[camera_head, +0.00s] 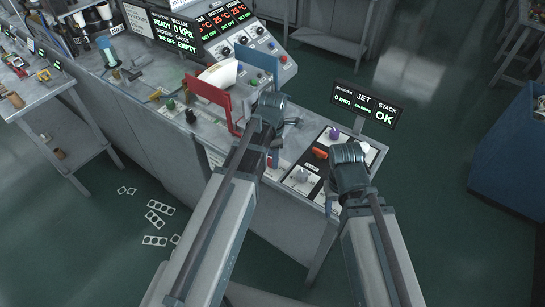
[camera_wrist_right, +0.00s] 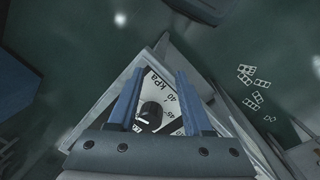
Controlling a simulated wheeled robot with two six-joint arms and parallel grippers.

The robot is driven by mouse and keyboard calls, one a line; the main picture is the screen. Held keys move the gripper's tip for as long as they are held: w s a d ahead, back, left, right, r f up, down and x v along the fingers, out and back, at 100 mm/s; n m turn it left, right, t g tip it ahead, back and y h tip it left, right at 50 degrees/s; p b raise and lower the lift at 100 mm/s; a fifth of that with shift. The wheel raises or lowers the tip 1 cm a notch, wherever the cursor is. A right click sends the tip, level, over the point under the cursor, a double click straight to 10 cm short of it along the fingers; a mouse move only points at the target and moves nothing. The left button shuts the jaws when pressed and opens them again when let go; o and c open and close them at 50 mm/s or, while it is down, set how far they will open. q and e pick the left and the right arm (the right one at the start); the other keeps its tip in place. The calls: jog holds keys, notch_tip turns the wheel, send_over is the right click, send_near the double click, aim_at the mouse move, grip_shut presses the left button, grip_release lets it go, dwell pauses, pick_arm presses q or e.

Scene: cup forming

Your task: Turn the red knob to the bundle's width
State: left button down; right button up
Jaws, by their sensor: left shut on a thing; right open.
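An orange-red knob (camera_head: 319,154) sits on the small panel at the right end of the bench, below a purple knob (camera_head: 334,133). My left gripper (camera_head: 273,157) is at the bench's front edge, left of that panel; its arm covers most of it, and what it grips is hidden. My right gripper (camera_wrist_right: 155,85) is open over the panel. In the right wrist view a dark knob (camera_wrist_right: 150,113) on a white kPa dial (camera_wrist_right: 165,85) shows between its blue fingers. I cannot make out a bundle for certain.
A jet stack display (camera_head: 368,105) reads 0 mm and OK. A red plate (camera_head: 209,96) and a blue plate (camera_head: 257,62) stand on the bench near a white piece (camera_head: 218,74). Flat ring strips (camera_head: 156,222) lie on the floor. A blue box (camera_head: 510,150) stands at right.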

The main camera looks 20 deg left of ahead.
pick_arm(q)
jog(key=shift+n, duration=0.9)
jog(key=shift+c, duration=2.1)
grip_release()
notch_tip(320, 180, up, 14)
jog(key=p, duration=1.4)
pick_arm(e)
notch_tip(320, 180, up, 14)
pick_arm(q)
jog(key=shift+f, duration=0.15)
pick_arm(e)
jog(key=shift+f, duration=0.1)
